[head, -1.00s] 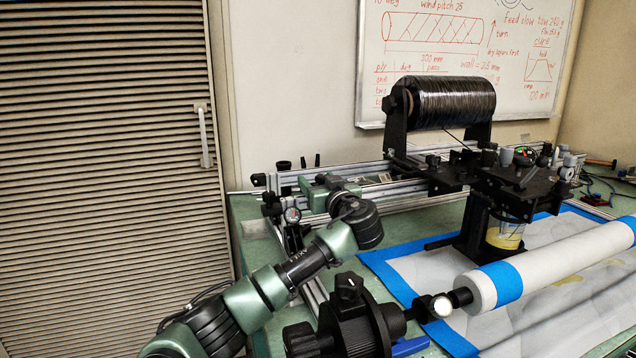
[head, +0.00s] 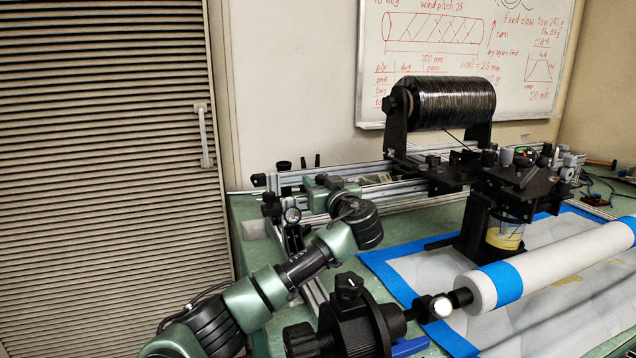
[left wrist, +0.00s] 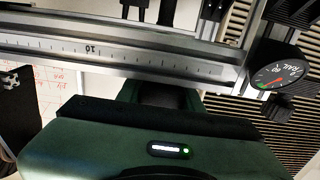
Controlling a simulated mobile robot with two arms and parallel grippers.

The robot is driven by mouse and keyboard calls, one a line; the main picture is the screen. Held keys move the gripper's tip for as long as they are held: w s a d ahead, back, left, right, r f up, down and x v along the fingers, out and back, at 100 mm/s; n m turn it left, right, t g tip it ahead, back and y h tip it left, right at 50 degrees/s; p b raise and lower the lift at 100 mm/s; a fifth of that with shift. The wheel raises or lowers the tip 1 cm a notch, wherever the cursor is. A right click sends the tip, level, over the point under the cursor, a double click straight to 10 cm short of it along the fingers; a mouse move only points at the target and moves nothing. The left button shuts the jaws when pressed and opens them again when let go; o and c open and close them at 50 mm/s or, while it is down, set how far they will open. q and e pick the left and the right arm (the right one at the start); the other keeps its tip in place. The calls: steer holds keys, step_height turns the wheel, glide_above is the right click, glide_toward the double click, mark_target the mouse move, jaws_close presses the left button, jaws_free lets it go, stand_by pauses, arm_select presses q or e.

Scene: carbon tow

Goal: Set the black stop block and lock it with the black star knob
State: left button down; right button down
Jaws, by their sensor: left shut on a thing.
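My left gripper (head: 318,193) is at the near left part of the aluminium rail (head: 345,200), its green body low over it. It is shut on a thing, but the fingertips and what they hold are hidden. In the left wrist view the green gripper body with a lit lamp fills the bottom, and the rail (left wrist: 110,58) with its scale crosses above it. Small black parts (head: 270,203) sit at the rail's left end; I cannot tell which is the stop block or the star knob. My right gripper is not in view.
A round gauge (head: 292,215) stands close to the gripper, also in the left wrist view (left wrist: 278,72). A black tow spool (head: 450,103) stands behind. A black chuck unit (head: 352,318) and white mandrel (head: 560,258) are in front and right.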

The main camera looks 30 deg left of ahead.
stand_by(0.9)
